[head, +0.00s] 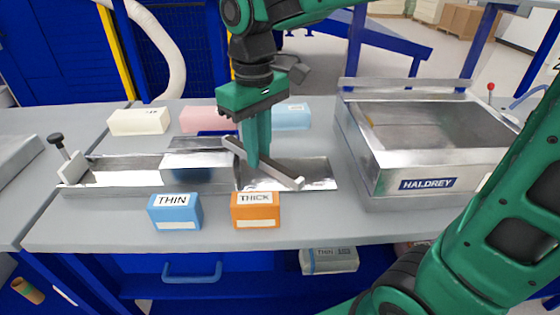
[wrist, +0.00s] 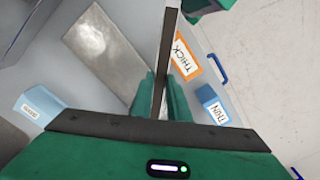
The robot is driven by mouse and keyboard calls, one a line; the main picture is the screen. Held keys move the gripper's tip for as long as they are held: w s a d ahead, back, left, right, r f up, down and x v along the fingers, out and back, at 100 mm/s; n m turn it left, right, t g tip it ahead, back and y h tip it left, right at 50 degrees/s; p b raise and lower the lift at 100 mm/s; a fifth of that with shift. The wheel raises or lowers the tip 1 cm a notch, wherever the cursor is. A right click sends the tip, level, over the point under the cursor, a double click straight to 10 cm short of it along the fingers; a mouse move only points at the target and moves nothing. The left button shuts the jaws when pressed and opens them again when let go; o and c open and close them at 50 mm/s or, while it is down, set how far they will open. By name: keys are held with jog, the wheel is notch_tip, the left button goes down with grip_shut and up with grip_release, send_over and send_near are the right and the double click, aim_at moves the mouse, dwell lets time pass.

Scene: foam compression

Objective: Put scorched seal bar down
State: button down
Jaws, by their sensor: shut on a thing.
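The bar slants from upper left to lower right in the head view. In the wrist view the bar (wrist: 165,55) runs up the picture from between the fingers (wrist: 163,98). Below it lies a flat shiny metal plate (head: 318,174), which also shows in the wrist view (wrist: 98,42). Whether the bar touches anything below cannot be told. Scorch marks cannot be made out.
An orange THICK box (head: 255,216) and a blue THIN box (head: 175,218) stand at the front edge. Cream (head: 138,122), pink (head: 200,118) and light blue (head: 291,117) blocks lie behind. A metal channel with a clamp (head: 118,176) is left; the HALDREY machine (head: 400,188) is right.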

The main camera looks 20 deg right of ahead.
jog(key=shift+w+d, duration=0.1)
jog(key=shift+w, duration=0.2)
jog(key=w+d+f, duration=0.2)
jog(key=d, duration=0.1)
jog(key=w+d+f, duration=0.2)
jog(key=d, duration=0.1)
jog(key=w+d+f, duration=0.2)
jog(key=d+f, duration=0.1)
jog(key=shift+w+d, duration=0.15)
jog(key=shift+w, duration=0.2)
jog(key=shift+f, duration=2)
jog(key=shift+f, duration=0.1)
jog(key=c, duration=1.7)
grip_release()
notch_tip(320, 180, up, 12)
jog(key=shift+r, duration=0.15)
